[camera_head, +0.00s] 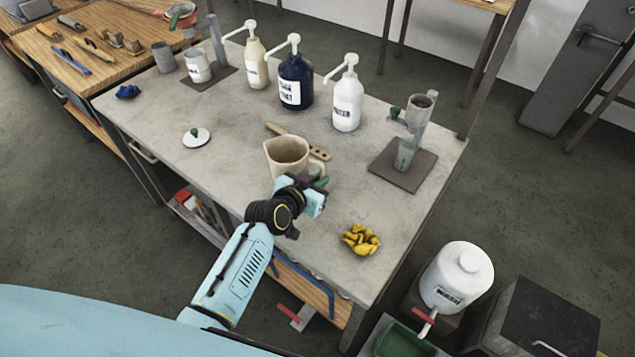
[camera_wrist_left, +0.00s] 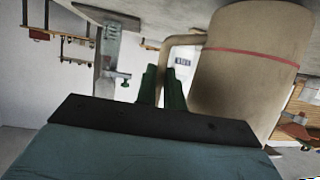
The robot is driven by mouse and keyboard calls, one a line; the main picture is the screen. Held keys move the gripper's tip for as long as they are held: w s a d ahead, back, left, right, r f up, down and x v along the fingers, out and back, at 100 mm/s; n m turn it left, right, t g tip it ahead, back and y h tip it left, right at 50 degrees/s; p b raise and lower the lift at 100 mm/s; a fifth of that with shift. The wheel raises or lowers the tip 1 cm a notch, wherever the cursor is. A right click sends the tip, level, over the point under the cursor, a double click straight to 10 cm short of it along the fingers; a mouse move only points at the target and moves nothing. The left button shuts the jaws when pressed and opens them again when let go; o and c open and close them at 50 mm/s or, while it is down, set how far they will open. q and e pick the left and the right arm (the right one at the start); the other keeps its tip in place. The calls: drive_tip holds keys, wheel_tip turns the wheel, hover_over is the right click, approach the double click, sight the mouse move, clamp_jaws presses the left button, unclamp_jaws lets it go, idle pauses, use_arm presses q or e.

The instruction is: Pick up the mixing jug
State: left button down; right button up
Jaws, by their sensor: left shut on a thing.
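The beige mixing jug (camera_head: 288,150) stands upright at the near middle of the grey table, its open top showing. In the left wrist view the jug (camera_wrist_left: 250,75) fills the right side, with a thin red line around it and its handle (camera_wrist_left: 183,41) reaching toward the fingers. My left gripper (camera_head: 318,184) is at the jug's near right side. Its green fingers (camera_wrist_left: 163,88) are shut on the jug's handle. I cannot tell whether the jug's base touches the table. My right gripper is not in view.
A wooden strip with holes (camera_head: 300,142) lies just behind the jug. Pump bottles, one dark blue (camera_head: 296,80), stand behind it. A stand with a cup (camera_head: 404,160) is to the right, a yellow crumpled cloth (camera_head: 360,239) at the near right. A white lid (camera_head: 197,138) lies left, with bare table around it.

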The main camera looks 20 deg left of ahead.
use_arm(q)
wheel_tip(320, 180, up, 8)
drive_tip(key=p, duration=0.1)
drive_tip(key=shift+r, duration=0.15)
idle(0.5)
idle(0.6)
